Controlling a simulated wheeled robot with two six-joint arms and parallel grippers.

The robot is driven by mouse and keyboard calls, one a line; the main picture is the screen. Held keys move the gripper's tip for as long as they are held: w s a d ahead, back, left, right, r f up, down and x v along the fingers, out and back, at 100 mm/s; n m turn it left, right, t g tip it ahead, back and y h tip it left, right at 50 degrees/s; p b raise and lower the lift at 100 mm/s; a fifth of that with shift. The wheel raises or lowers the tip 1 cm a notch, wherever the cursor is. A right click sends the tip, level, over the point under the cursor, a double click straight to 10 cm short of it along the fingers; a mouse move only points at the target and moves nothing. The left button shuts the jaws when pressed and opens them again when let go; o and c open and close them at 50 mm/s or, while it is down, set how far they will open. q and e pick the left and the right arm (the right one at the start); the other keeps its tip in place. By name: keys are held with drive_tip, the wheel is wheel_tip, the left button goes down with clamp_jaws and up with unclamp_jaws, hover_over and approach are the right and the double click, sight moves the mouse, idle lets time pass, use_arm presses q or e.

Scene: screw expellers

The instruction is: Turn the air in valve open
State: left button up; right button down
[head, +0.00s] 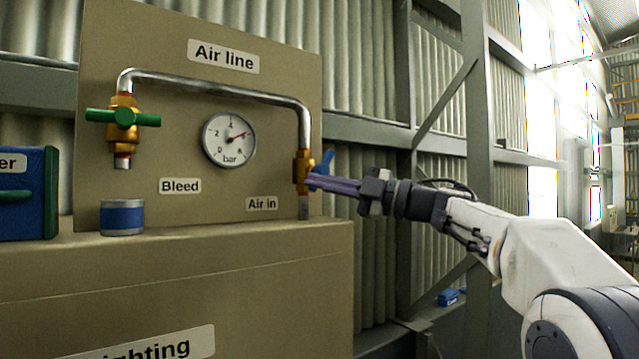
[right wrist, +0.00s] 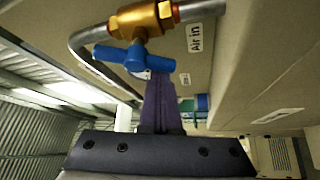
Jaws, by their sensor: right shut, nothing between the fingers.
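The air in valve has a brass body (head: 304,167) on the right downpipe, above the "Air in" label (head: 262,203). Its blue handle (head: 325,162) looks tilted, roughly along the pipe. In the right wrist view the brass body (right wrist: 143,20) is at the top, with the blue handle (right wrist: 135,58) across below it. My right gripper (head: 312,182) is shut and empty, its purple fingers pointing left at the handle. In the wrist view the fingertips (right wrist: 160,78) sit by the handle's right end. I cannot tell whether they touch it. My left gripper is not in view.
The bleed valve with its green handle (head: 123,118) is at the panel's left, handle across the pipe. A pressure gauge (head: 229,139) sits between, needle toward upper right.

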drive_tip(key=shift+d, duration=0.3)
idle(1.0)
drive_tip(key=shift+a, duration=0.1)
idle(0.8)
